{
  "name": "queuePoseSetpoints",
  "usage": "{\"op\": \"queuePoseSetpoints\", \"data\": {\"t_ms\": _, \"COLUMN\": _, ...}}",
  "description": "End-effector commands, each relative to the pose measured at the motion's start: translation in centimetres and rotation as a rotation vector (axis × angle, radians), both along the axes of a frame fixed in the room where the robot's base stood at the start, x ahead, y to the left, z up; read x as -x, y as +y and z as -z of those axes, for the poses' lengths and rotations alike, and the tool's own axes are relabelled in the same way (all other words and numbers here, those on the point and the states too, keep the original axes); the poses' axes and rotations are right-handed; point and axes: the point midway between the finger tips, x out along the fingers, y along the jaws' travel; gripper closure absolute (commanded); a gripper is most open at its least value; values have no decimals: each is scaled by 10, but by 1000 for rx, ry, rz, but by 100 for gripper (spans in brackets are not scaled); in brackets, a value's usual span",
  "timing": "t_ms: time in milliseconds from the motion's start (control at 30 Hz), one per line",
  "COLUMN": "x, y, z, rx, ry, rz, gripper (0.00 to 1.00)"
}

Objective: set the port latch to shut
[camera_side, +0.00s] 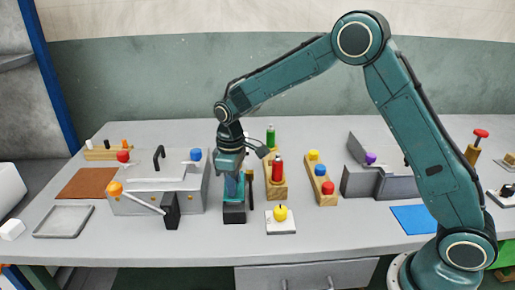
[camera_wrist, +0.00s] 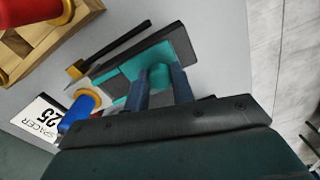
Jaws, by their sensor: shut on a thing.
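My gripper (camera_side: 233,188) points down over a small black unit (camera_side: 234,215) with a teal part, near the table's front middle. In the wrist view my gripper (camera_wrist: 160,80) has its two dark blue fingers shut on an upright teal knob. The knob stands on a teal plate (camera_wrist: 138,62) set on the black unit (camera_wrist: 181,43). I take this unit to be the port latch, but no label on it is readable. The fingers hide the knob's sides, and the gripper body hides the unit's near end. I cannot tell the latch's setting.
A grey press with an orange-ball lever (camera_side: 141,199) stands left. A wooden rack with a red cylinder (camera_side: 276,168) stands right of my gripper. A yellow knob (camera_side: 280,212) sits on a white plate in front. A dark bar (camera_wrist: 120,45) lies close beside the unit.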

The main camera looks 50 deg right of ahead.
Motion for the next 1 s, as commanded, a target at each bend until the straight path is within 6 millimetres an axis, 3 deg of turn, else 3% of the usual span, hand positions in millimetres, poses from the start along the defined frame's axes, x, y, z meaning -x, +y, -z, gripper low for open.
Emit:
{"op": "queuePoseSetpoints", "data": {"t_ms": 233, "x": -6, "y": -6, "z": 0, "rx": 0, "ry": 1, "rz": 2, "gripper": 100}}
{"op": "queuePoseSetpoints", "data": {"t_ms": 600, "x": -39, "y": -39, "z": 0, "rx": 1, "ry": 0, "rz": 1, "gripper": 100}}
{"op": "queuePoseSetpoints", "data": {"t_ms": 967, "x": -44, "y": -44, "z": -1, "rx": 2, "ry": -8, "rz": 4, "gripper": 100}}
{"op": "queuePoseSetpoints", "data": {"t_ms": 1000, "x": -44, "y": -44, "z": -1, "rx": 2, "ry": -8, "rz": 4, "gripper": 70}}
